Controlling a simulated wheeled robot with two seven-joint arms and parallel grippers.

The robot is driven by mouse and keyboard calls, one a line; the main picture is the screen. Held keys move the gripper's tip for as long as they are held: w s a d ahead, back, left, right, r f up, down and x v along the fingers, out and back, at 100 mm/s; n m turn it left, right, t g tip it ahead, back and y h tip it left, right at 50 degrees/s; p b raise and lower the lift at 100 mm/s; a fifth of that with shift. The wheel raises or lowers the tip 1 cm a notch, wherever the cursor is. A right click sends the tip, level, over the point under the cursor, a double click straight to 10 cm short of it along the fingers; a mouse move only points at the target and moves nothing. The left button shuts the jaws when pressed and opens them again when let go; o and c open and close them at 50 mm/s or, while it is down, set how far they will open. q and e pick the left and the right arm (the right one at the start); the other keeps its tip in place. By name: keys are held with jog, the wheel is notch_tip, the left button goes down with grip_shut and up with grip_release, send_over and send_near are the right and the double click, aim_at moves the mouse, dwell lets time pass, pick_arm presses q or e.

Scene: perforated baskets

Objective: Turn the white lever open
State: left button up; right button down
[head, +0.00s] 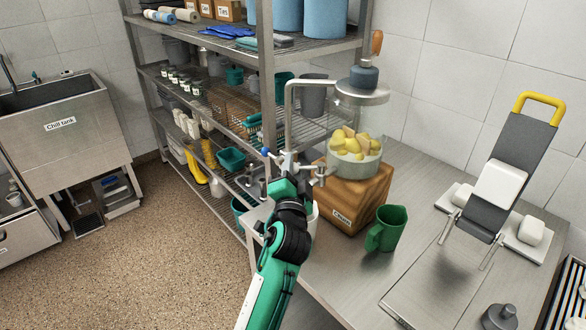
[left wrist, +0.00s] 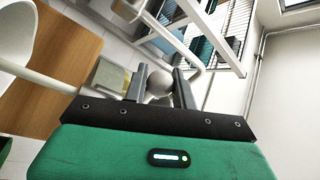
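A pale pipe (head: 288,108) runs left from the glass jar (head: 357,122) and bends down towards my left gripper (head: 297,168). It reaches the gripper from the back in the head view. In the left wrist view, my left gripper (left wrist: 160,88) has its two grey fingers apart, with a pale rounded knob (left wrist: 159,80) showing between or just beyond them. I cannot tell whether the fingers touch it, or whether it is the end of the white lever. The lever is not clearly distinguishable in the head view. My right gripper is out of view.
The jar of yellow pieces stands on a wooden box (head: 373,193) on the steel table (head: 430,262). A green mug (head: 387,228) stands in front. A grey board with a yellow handle (head: 541,97) stands at right. Shelving (head: 262,85) is behind my left arm.

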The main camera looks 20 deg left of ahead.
pick_arm(q)
jog(key=o, duration=0.4)
jog(key=shift+r, duration=0.1)
